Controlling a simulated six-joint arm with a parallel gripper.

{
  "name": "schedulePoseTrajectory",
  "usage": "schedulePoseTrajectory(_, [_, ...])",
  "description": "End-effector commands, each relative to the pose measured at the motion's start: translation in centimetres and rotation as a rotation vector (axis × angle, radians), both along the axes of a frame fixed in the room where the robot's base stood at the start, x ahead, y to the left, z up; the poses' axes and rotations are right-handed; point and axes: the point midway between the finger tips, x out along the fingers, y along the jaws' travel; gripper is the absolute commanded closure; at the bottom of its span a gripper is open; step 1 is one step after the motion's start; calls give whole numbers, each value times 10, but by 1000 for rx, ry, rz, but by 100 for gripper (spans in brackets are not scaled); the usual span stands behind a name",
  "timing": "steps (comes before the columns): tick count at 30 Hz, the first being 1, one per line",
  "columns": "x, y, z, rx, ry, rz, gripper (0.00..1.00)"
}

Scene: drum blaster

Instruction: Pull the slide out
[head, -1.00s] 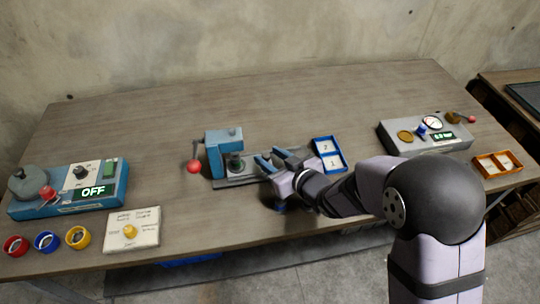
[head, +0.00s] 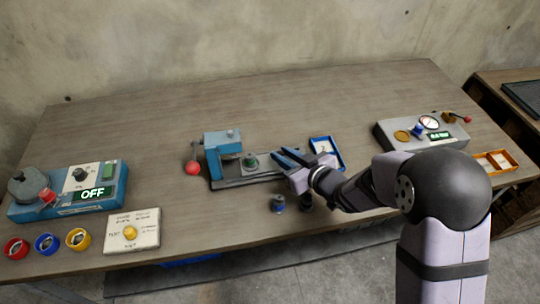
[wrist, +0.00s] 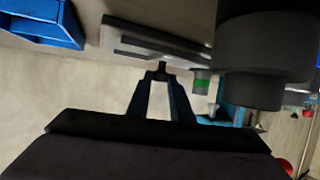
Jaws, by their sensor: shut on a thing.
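The blue press (head: 222,150) stands mid-table with a red ball lever (head: 193,168) on its left. The slide, a grey bar with a round green-topped holder (head: 250,161), extends to the right from under the press. The holder sits to the right of the press head, clear of it. My gripper (head: 280,155) is at the slide's right end. In the wrist view its two blue fingers (wrist: 160,74) close on a small dark knob (wrist: 161,66) of the slide. The grey base (wrist: 140,42) also shows there. The fingers partly hide the knob.
Small dark cylinders (head: 278,204) stand in front of the slide. A blue two-part tray (head: 326,152) is just right of my gripper. A grey gauge box (head: 420,133) and an orange tray (head: 496,162) are farther right. The table behind the press is clear.

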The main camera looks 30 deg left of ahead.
Motion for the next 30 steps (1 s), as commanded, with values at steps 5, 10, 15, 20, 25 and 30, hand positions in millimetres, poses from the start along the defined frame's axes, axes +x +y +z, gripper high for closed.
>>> schedulePoseTrajectory(5, [34, -33, 3, 0, 1, -10, 100])
schedulePoseTrajectory(10, [48, -48, 2, 2, 1, -6, 100])
schedulePoseTrajectory(15, [50, -50, 0, 0, 1, -5, 100])
schedulePoseTrajectory(20, [51, -51, 0, -1, 0, -8, 100])
schedulePoseTrajectory(25, [50, -50, 0, 0, 0, -7, 62])
schedulePoseTrajectory(30, [49, -49, 0, 0, 1, -4, 62])
